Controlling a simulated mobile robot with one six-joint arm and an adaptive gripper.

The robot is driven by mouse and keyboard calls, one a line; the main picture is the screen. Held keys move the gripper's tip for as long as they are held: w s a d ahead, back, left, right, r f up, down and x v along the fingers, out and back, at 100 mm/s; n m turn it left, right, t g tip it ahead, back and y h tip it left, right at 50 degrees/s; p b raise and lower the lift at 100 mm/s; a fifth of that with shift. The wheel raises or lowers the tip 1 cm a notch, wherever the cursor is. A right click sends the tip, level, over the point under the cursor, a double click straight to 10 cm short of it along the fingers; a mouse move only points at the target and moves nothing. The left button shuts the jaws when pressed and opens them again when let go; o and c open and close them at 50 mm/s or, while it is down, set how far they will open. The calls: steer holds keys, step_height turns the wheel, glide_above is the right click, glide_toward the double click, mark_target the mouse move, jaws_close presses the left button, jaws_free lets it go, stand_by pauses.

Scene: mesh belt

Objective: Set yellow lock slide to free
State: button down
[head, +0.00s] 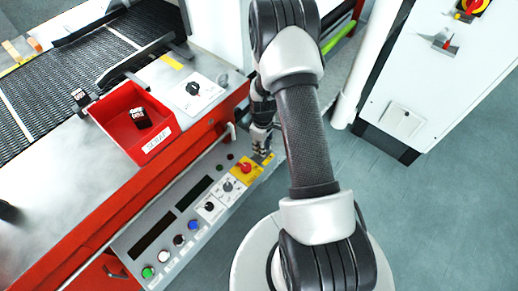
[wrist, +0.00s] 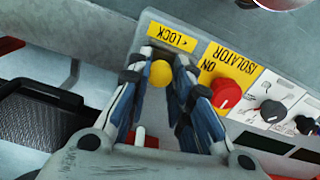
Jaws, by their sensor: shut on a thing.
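The yellow lock slide shows as a round yellow knob (wrist: 160,74) in the wrist view, below a yellow label (wrist: 171,36) reading LOCK with a small arrow. My gripper (wrist: 161,66) is shut on the knob, one finger on each side of it. Part of the slide's track is hidden by the fingers. In the head view my gripper (head: 262,153) is at the right end of the control panel, and the knob is hidden there. The red isolator knob (wrist: 226,93), on a yellow plate marked ON and ISOLATOR, is just right of my fingers.
The control panel (head: 133,235) carries several coloured buttons, dials and two dark displays. A red bin (head: 118,118) with a small dark item inside stands on the machine by the mesh belt (head: 72,75). A white cabinet (head: 440,75) is at right. Open floor lies between.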

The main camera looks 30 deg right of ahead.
steer(key=shift+w+d, duration=0.15)
steer(key=shift+d, duration=0.05)
steer(key=c, duration=1.7)
jaws_free()
steer(key=shift+d, duration=0.1)
step_height(320, 180, up, 12)
steer(key=shift+r, duration=0.1)
